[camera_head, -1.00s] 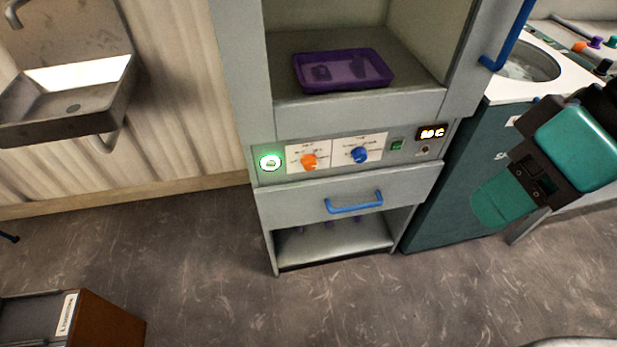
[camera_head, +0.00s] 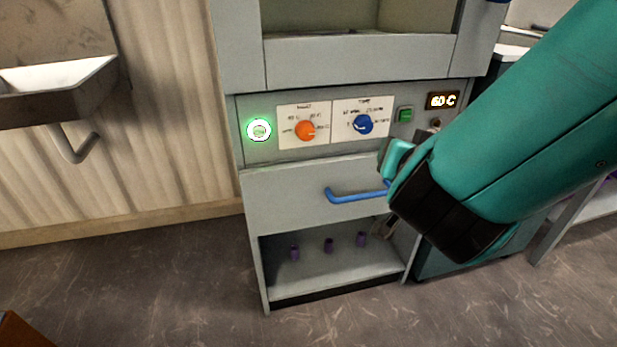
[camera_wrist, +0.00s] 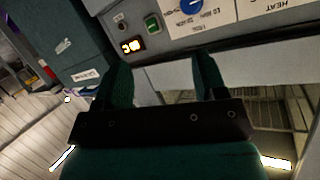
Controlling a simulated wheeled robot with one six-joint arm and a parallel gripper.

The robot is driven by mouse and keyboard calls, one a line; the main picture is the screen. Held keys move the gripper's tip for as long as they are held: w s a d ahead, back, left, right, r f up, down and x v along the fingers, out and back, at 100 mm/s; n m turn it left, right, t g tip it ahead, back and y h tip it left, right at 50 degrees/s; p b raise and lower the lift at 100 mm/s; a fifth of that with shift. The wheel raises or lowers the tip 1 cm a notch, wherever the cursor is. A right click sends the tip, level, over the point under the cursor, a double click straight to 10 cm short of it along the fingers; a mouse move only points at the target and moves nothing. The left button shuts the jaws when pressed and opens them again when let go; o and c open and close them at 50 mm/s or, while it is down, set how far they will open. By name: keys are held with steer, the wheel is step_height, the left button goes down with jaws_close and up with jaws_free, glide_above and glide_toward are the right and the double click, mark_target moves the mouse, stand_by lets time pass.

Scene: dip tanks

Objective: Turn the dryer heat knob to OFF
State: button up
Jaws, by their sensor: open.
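The dryer's control panel (camera_head: 262,153) faces me in the head view. The orange knob (camera_head: 305,130) sits on the left white label plate and the blue knob (camera_head: 363,124) on the right one. In the wrist view the plate reading HEAT (camera_wrist: 282,8) is at the top right edge, and the blue knob (camera_wrist: 191,6) is partly cut off beside it. The orange knob is out of the wrist view. My gripper (camera_wrist: 163,72) is open and empty, below the panel's right part. In the head view my arm hides most of it.
A blue drawer handle (camera_head: 352,196) lies close to my gripper. A lower shelf (camera_head: 330,270) holds purple pieces. A sink (camera_head: 60,95) is at left.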

steer(key=s+a+f+n+t+y+b, duration=0.2)
steer(key=a+f+n+t+y+b, duration=0.3)
steer(key=a, duration=0.5)
steer(key=g+y+p, duration=0.1)
steer(key=y+p, duration=0.1)
steer(key=p, duration=0.6)
glide_toward(308, 133)
steer(key=shift+m, duration=0.4)
steer(key=x, duration=0.8)
steer(key=shift+w+r, duration=0.1)
steer(key=shift+r, duration=0.1)
steer(key=shift+w+a+f, duration=0.1)
steer(key=shift+w+a, duration=0.1)
steer(key=shift+w, duration=0.5)
steer(key=shift+c, duration=0.5)
steer(key=c, duration=0.8)
